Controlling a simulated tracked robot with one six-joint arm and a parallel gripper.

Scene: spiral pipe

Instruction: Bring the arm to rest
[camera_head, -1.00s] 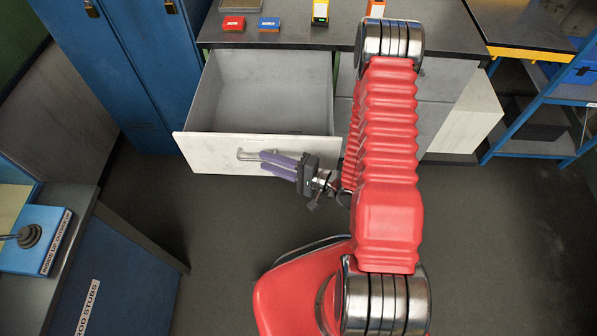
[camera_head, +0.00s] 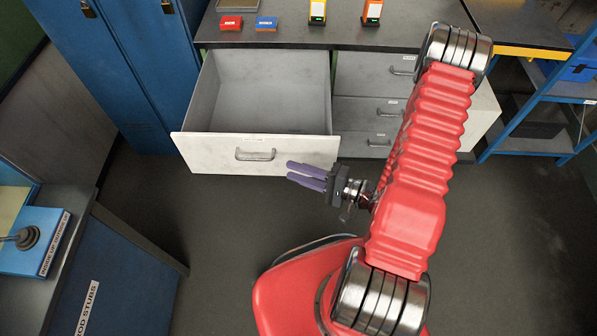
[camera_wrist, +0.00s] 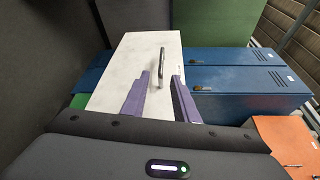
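My red arm reaches forward in the head view, and my gripper (camera_head: 306,176) with its purple fingers points left. It is just right of and in front of the open drawer (camera_head: 183,147), clear of the metal handle (camera_head: 255,154). The fingers are apart with nothing between them. In the wrist view my gripper (camera_wrist: 162,98) shows both purple fingers spread, with the pale drawer front (camera_wrist: 125,70) and its handle (camera_wrist: 161,68) beyond them. The drawer stands pulled out and looks empty.
The dark counter (camera_head: 400,27) bears a red box (camera_head: 231,22), a blue box (camera_head: 266,23) and two small devices. Shut drawers (camera_head: 375,105) lie behind my arm. Blue lockers (camera_head: 140,70) stand left, a blue shelf (camera_head: 535,148) right. A workbench (camera_head: 110,250) is at lower left. The floor between is clear.

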